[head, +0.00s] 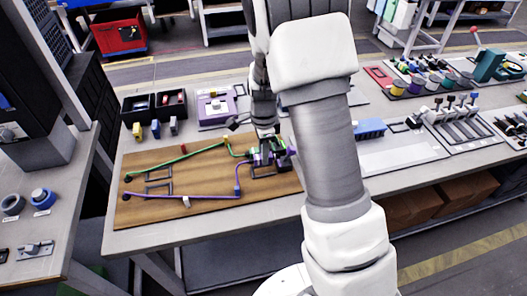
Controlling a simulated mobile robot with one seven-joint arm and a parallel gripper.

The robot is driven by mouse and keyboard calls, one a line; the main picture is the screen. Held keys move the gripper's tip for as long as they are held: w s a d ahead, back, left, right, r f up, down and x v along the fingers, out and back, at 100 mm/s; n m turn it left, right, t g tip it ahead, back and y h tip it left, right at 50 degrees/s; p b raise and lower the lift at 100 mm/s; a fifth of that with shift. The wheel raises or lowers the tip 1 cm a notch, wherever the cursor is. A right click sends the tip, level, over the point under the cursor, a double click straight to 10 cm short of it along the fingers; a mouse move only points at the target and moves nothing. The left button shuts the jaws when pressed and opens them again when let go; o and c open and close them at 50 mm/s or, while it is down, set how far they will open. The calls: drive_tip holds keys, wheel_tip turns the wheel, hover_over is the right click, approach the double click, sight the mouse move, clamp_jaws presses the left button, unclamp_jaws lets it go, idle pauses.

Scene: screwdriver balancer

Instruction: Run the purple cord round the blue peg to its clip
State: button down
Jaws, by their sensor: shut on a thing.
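The purple cord (200,196) runs along the front of the wooden board (150,215) from a dark anchor at its left end. It bends at a small blue peg (237,189) and goes up and back toward my gripper (263,148). I cannot tell exactly how far it wraps the peg. My gripper is low over the board's right part, fingers small and partly hidden by dark clutter, and it looks shut on the purple cord. The clip for this cord is not clear among the dark and purple parts around the gripper.
A green cord (190,157) crosses the back of the board past a yellow peg (226,141). A white piece (186,202) stands by the purple cord. Dark bins (155,105) and a purple fixture (216,106) lie behind. My arm hides the bench right of the board.

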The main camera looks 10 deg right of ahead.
drive_tip(key=shift+f+b, duration=0.8)
drive_tip(key=shift+f, duration=0.7)
drive_tip(key=shift+f+b, duration=0.35)
drive_tip(key=shift+f, duration=0.25)
drive_tip(key=c, duration=0.6)
unclamp_jaws()
drive_tip(key=shift+r+p, duration=1.3)
drive_tip(key=shift+r, duration=7.45)
